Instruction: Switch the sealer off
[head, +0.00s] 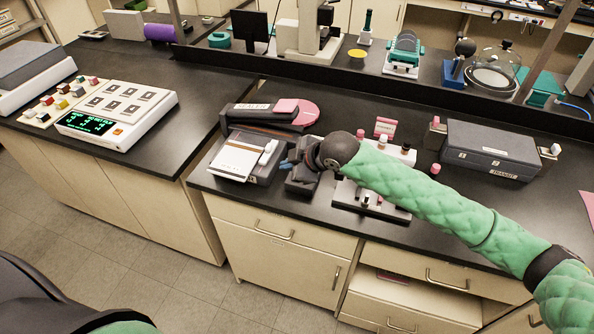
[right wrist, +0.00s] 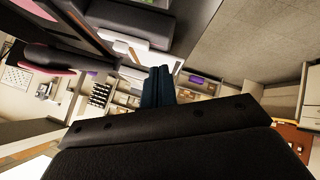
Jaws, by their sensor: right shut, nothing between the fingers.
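The sealer is a dark grey bench device at the left end of the front bench. Its upper arm (head: 262,115) carries a label reading SEALER, with a pink block and a pink disc beside it. Its base (head: 262,172) has a white sheet or plate on top and a small white switch-like piece (head: 267,154) near its right side. My right gripper (head: 286,164) is at the base's right edge, close to that white piece; contact cannot be told. Its blue fingers (right wrist: 157,86) are together and empty, pointing towards a white part in the right wrist view. The left gripper is not visible.
Right of the gripper stand a small dark fixture (head: 370,200), pink-capped bottles, a pink box (head: 384,127) and a grey TRANSIT case (head: 490,150). A white instrument with a green display (head: 117,113) sits on the left bench. A raised shelf edge runs behind.

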